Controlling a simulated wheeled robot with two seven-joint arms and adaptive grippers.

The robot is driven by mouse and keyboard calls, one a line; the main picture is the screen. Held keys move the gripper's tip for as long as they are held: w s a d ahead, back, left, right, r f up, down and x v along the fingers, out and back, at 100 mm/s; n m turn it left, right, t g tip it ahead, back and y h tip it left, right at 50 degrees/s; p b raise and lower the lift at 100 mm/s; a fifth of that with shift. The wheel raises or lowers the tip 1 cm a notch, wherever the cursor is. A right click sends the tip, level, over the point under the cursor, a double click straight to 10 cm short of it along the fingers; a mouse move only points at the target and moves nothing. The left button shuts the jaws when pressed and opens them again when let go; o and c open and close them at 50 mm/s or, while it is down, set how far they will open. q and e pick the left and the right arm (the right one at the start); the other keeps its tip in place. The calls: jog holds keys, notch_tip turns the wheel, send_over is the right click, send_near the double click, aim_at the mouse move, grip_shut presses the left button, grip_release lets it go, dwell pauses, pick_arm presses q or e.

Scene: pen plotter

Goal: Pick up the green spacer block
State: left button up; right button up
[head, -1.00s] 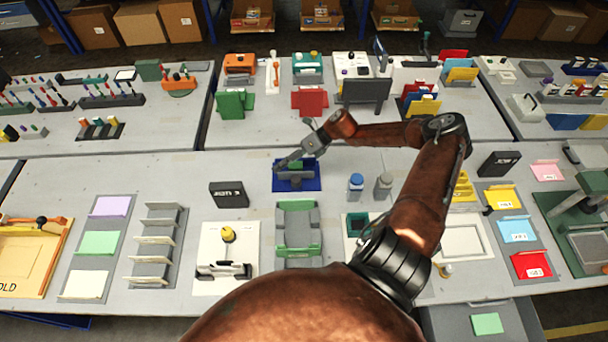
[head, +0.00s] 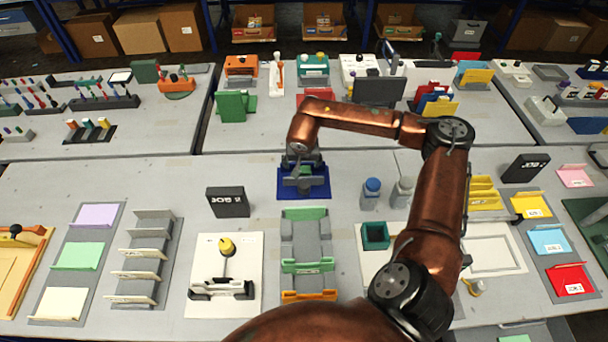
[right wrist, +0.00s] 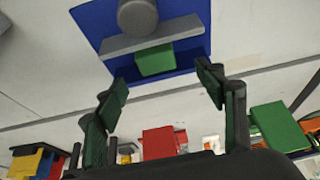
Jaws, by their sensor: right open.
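The green spacer block (right wrist: 155,60) shows in the right wrist view on a blue base (right wrist: 192,58), beside a grey bar (right wrist: 175,34) with a round grey knob. My right gripper (right wrist: 163,89) is open and empty. Its two dark green-padded fingers are spread to the left and right of the block in the picture, apart from it. In the head view my right gripper (head: 300,166) hangs over the blue base (head: 321,190) and largely hides the block. My left gripper is not in view.
A black box (head: 228,202) stands left of the base. A blue-capped bottle (head: 371,194) and a grey bottle (head: 402,193) stand to its right. A grey and green rack (head: 305,240) stands in front. Bare table lies between them.

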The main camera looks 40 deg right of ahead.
aim_at(303, 170)
jog(key=x, duration=0.7)
jog(key=shift+s+d+f+b, duration=0.1)
jog(key=shift+s+f+b, duration=0.1)
jog(key=shift+s+b, duration=0.15)
jog(key=shift+r, duration=0.1)
jog(key=shift+c, duration=0.2)
jog(key=c, duration=1.2)
